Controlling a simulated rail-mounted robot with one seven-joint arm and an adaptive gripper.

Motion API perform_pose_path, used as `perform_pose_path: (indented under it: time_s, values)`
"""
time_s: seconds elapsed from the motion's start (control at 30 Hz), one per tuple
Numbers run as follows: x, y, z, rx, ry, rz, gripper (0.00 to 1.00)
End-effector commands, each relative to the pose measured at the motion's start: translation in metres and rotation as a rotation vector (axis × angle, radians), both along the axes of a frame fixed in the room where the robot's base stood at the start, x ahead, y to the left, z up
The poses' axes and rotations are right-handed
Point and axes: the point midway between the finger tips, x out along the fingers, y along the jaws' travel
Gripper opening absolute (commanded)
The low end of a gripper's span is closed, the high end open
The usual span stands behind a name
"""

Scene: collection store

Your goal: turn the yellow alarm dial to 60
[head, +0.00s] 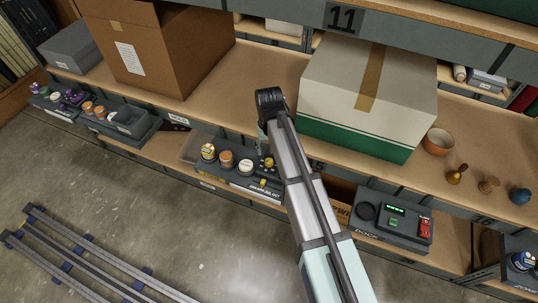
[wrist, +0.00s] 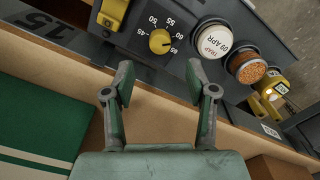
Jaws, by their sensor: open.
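The yellow dial (wrist: 160,41) is a round knob on a dark panel (wrist: 182,62) with white scale numbers around its edge. In the wrist view it lies just beyond my gripper (wrist: 159,75), roughly in line with the gap between the fingertips. My gripper is open, with nothing between its fingers, and appears apart from the dial. I cannot read for certain which number the dial points to. In the head view my gripper (head: 262,136) is above the lower shelf unit, and the dial is too small to make out clearly.
A large white-and-green box (head: 365,95) stands on the shelf right of my arm. A dock panel (head: 392,217) lies further right.

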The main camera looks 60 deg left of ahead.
Motion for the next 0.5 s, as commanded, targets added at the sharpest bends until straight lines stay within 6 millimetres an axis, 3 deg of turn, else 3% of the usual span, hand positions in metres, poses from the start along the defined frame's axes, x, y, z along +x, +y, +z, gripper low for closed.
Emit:
perform_pose_path:
  time_s: [0.2,0.5]
  values:
    - [0.0,0.0,0.035,0.001,0.0,0.0,0.57]
    - [0.0,0.0,0.049,-0.001,0.0,0.0,0.57]
